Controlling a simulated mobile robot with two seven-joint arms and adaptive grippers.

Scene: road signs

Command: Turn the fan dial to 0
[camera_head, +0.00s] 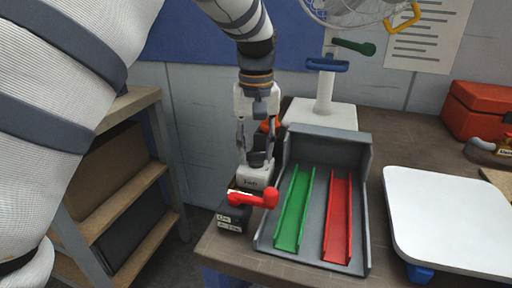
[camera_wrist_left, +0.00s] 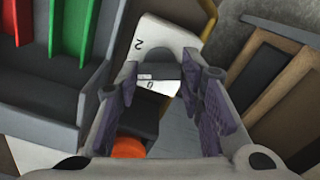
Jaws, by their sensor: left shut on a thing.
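My left gripper (camera_head: 258,152) comes down from above at the table's left edge. Its fingers are closed around a small grey dial, which they mostly hide. The dial sits on a white box (camera_head: 257,178) with dark markings. In the left wrist view, the gripper (camera_wrist_left: 162,82) straddles the grey dial (camera_wrist_left: 160,70), and the white box (camera_wrist_left: 150,35) shows a "2" and a "0" beside it. Which number the dial points at cannot be told. The fan (camera_head: 355,10), with a wire cage and white stand, is behind and to the right. My right gripper is not in view.
A red handle (camera_head: 254,199) is just in front of the white box. A grey tray (camera_head: 312,150) with green and red channels is close on the right. A white board (camera_head: 445,215) and a red toolbox (camera_head: 480,108) lie farther right. A wooden shelf (camera_head: 115,205) stands left.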

